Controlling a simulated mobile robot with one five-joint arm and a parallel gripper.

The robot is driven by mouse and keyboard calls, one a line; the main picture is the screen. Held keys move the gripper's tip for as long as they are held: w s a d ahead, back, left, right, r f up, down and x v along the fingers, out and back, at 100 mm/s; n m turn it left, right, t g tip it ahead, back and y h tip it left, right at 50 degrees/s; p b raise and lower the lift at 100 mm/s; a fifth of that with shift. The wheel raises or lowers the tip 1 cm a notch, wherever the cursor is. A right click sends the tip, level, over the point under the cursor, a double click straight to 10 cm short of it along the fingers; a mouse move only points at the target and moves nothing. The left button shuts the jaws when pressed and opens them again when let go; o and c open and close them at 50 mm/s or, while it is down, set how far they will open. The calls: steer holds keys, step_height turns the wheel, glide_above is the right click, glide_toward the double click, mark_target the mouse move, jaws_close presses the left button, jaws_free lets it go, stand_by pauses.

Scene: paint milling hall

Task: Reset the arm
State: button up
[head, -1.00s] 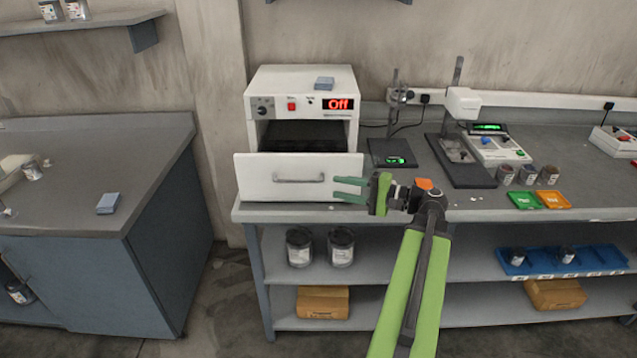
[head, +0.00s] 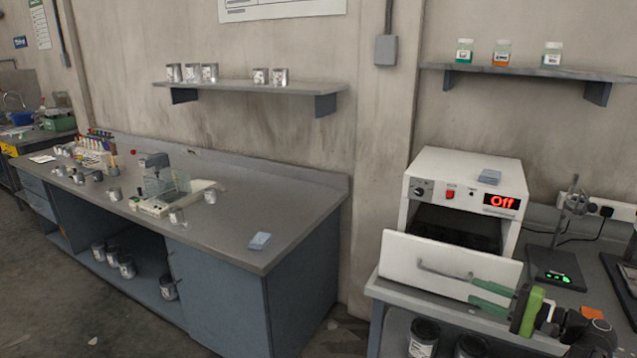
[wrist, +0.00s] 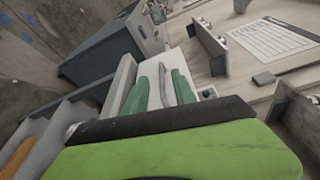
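My gripper (head: 472,290) is at the lower right of the head view, in front of the white drawer front (head: 440,262). Its two green fingers are apart with nothing clasped between them. In the wrist view the fingers (wrist: 160,88) point at the drawer front, and the grey bar handle shows in the gap between them. I cannot tell whether they touch the handle. The drawer belongs to a white oven (head: 468,165) whose display reads "Off". It stands pulled out, with the dark chamber visible behind it.
Shelves hang on the wall. Open floor shows at lower left.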

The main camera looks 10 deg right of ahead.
steer(key=w+a+n+g+y+p, duration=0.1)
steer(key=w+a+n+g+y, duration=0.3)
steer(key=a, duration=0.7)
steer(key=w+a+n+g+h+p, duration=0.1)
steer(key=w+a+g, duration=0.1)
steer(key=w+a, duration=0.65)
steer(key=s+a+f+n+g+h+p, duration=0.1)
steer(key=s+a+f+n+g+h, duration=0.2)
steer(key=a, duration=0.5)
steer(key=s+a+f+n+g+h+p, duration=0.1)
steer(key=a+f+g, duration=0.1)
steer(key=a+f, duration=0.5)
steer(key=s+a+f+n+g+h+p, duration=0.1)
steer(key=s+a+f+n+g+h, duration=0.15)
steer(key=a, duration=0.75)
steer(key=d+f+n+h, duration=0.1)
steer(key=d+f+h, duration=0.2)
steer(key=d+h, duration=0.3)
steer(key=d, duration=0.3)
steer(key=shift+d+f+n, duration=0.15)
steer(key=shift+d+n, duration=0.15)
steer(key=shift+n, duration=0.05)
steer(key=shift+w+g, duration=0.1)
steer(key=shift+g, duration=0.15)
